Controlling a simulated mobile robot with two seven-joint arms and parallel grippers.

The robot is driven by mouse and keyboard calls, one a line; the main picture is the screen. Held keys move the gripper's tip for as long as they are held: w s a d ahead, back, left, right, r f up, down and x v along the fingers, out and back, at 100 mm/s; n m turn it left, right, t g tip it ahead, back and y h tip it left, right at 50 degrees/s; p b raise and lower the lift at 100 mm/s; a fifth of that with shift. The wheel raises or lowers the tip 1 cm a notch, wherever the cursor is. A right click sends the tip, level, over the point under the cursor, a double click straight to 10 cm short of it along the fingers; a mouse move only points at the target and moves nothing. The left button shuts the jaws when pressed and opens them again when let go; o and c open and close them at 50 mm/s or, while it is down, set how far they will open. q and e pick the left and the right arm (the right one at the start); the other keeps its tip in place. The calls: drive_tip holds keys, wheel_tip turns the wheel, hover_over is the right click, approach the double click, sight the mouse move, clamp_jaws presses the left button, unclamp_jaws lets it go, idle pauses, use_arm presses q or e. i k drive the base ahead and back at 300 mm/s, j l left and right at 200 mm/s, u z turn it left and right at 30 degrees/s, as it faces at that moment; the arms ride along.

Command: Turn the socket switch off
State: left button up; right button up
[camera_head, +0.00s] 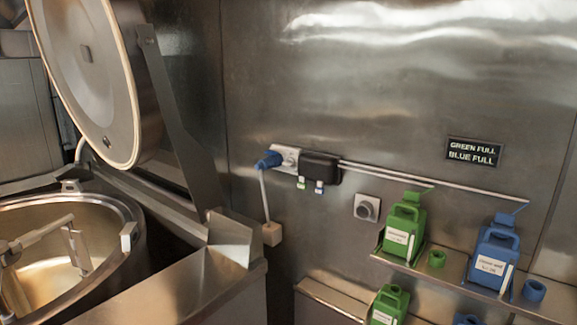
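A wall socket (287,157) is mounted on the steel wall near the middle of the view, with a blue plug (267,160) in its left side. A pale cord hangs from the plug to a small beige block (271,234). A black box (320,168) with small green and blue tabs below it sits right of the socket. A round dark knob (367,208) on a square plate is lower right of the box. I cannot tell the switch's position. Neither of my grippers is in view.
The mixing kettle (128,215) with its raised lid (85,75) stands at left. Green (405,228) and blue (494,255) canisters with loose caps stand on a wall shelf (420,264) at right, more on a lower shelf. A sign reads "GREEN FULL, BLUE FULL" (473,152).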

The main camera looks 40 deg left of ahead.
sight(290, 162)
drive_tip(key=i+j, duration=0.1)
drive_tip(key=i, duration=0.4)
drive_tip(key=i+u, duration=0.3)
drive_tip(key=u, duration=0.2)
drive_tip(key=i+u, duration=0.3)
drive_tip(key=u, duration=0.15)
